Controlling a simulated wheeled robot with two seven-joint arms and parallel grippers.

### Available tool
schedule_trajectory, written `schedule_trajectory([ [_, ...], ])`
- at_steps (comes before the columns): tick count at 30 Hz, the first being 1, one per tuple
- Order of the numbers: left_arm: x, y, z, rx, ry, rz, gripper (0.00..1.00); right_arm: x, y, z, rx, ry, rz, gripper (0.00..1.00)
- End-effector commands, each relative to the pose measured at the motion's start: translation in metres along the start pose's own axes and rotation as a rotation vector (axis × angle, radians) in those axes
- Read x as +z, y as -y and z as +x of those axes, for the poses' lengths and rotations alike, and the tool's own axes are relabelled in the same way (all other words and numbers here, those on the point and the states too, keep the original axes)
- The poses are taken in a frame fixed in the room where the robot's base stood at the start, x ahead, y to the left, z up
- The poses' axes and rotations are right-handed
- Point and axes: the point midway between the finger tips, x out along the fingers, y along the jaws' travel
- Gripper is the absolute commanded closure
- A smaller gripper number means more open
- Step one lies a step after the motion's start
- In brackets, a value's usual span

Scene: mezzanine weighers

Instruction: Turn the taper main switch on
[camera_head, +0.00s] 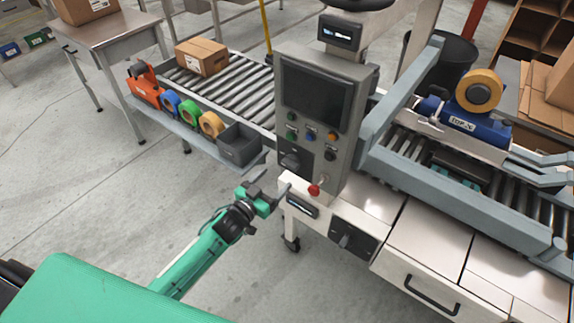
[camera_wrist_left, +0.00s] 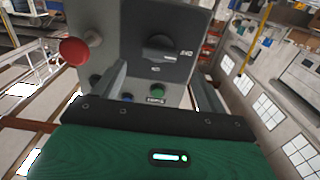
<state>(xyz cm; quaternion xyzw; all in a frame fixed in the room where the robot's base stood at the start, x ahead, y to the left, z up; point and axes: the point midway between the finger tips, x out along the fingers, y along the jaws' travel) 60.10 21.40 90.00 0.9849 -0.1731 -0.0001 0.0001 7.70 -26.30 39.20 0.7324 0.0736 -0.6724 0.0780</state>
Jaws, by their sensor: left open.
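A black rotary switch (camera_head: 290,160) sits at the lower left of the grey control console (camera_head: 323,85). In the left wrist view a black rotary switch (camera_wrist_left: 158,48) on a dark plate (camera_wrist_left: 150,20) lies ahead, its handle lying roughly across the picture. The small labels by it are too blurred to read. A second black rotary switch (camera_head: 344,240) is on the white machine body below. My left gripper (camera_head: 271,181) is open and empty, just below and left of the console switch. Its fingers (camera_wrist_left: 157,68) stand apart on either side of the view toward the switch, not closed on it.
A red mushroom button (camera_head: 314,190) is close right of my left gripper and also shows in the left wrist view (camera_wrist_left: 74,51). A grey bin (camera_head: 239,146) and tape rolls (camera_head: 210,124) stand on a shelf to the left. The floor (camera_head: 110,210) on the left is clear.

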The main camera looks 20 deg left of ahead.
Motion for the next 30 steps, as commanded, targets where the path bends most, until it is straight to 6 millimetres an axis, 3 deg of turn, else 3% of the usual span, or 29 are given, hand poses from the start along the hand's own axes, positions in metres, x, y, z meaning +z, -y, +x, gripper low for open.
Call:
schedule_trajectory([
  [6, -0.002, -0.001, 0.039, 0.000, -0.001, -0.001, 0.25, -0.004, -0.003, -0.010, 0.003, -0.004, -0.001, 0.64],
  [12, -0.001, 0.000, 0.062, -0.001, 0.000, -0.002, 0.25, -0.005, -0.003, -0.013, 0.003, -0.004, -0.001, 0.64],
  [25, 0.001, -0.001, 0.071, 0.001, 0.001, 0.000, 0.25, -0.005, -0.002, -0.014, 0.001, -0.006, -0.001, 0.64],
  [26, 0.001, -0.001, 0.071, 0.000, 0.001, 0.000, 0.27, -0.005, -0.001, -0.014, 0.001, -0.006, -0.001, 0.64],
  [30, 0.001, -0.001, 0.070, 0.000, 0.001, 0.000, 0.55, -0.006, 0.000, -0.014, -0.001, -0.006, 0.000, 0.64],
])
